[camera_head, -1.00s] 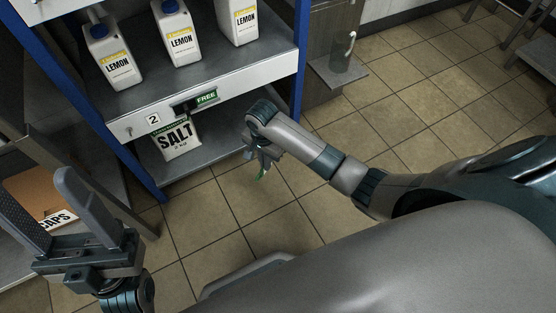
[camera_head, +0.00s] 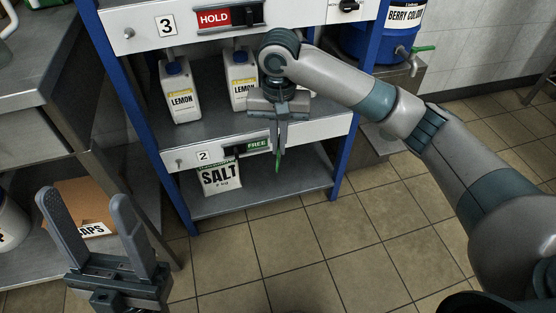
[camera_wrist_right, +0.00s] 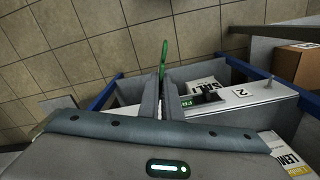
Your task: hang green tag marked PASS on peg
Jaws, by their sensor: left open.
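My right gripper (camera_head: 279,148) points down in front of the shelf rack's board 2. It is shut on a thin green tag (camera_head: 277,163), seen nearly edge-on, so no marking can be read. In the right wrist view the green tag (camera_wrist_right: 164,53) sticks out beyond the fingertips (camera_wrist_right: 168,82). A small grey peg (camera_head: 179,161) stands on board 2, left of the number. Another small peg (camera_head: 130,34) is on board 3, left of the number. My left gripper (camera_head: 82,225) is open and empty at the lower left, away from the rack.
Board 2 has a slider showing a green FREE sign (camera_head: 257,145); board 3 shows a red HOLD sign (camera_head: 213,18). Lemon bottles (camera_head: 180,91) and a salt bag (camera_head: 219,177) stand on the shelves. A cardboard box (camera_head: 83,208) is at left. Floor in front is clear.

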